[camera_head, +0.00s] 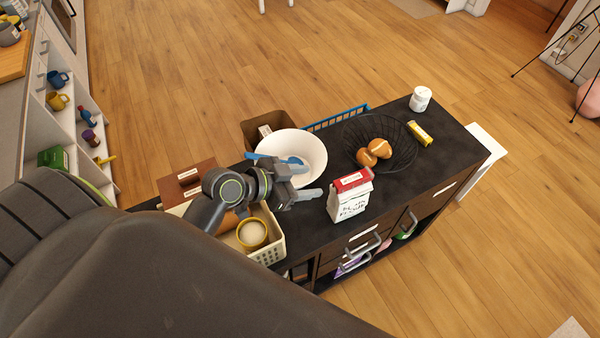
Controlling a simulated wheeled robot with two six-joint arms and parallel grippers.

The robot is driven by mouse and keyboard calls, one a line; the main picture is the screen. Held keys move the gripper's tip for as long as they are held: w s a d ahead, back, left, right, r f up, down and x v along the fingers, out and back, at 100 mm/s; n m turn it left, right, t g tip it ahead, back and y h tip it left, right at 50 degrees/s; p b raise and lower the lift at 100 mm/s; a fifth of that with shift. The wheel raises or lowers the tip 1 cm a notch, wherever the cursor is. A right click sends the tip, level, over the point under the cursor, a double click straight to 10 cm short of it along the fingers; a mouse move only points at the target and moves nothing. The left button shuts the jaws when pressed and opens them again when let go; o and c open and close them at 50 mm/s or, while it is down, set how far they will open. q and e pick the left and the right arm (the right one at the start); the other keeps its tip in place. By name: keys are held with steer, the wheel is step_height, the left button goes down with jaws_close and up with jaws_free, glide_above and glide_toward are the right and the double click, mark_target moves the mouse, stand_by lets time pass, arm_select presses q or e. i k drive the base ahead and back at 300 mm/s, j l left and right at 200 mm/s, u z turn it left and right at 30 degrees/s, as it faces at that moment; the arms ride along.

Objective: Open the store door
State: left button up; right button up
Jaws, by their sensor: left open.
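No door that I can pick out for sure as the store door shows. The dark cabinet (431,162) in the middle has drawers with grey handles along its front side, and open space below them. My left gripper (307,181) is open above the cabinet's dark top, between a white bowl (312,148) and a white and red flour carton (349,199). Nothing shows between its fingers, and it is apart from the handles. A blue item lies at the bowl, partly behind the gripper. My right gripper is not in view.
A cream basket (272,252) with a yellow-rimmed cup, a black wire bowl (402,143) with brown round items, a white jar (420,99) and a yellow packet (419,133) crowd the top. Shelves with mugs (57,101) stand at left. Wood floor around is mostly clear.

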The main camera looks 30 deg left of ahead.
mark_target(422, 208)
steer(key=k+l, duration=0.3)
steer(key=k, duration=0.15)
steer(key=k+l, duration=0.35)
steer(key=k, duration=0.1)
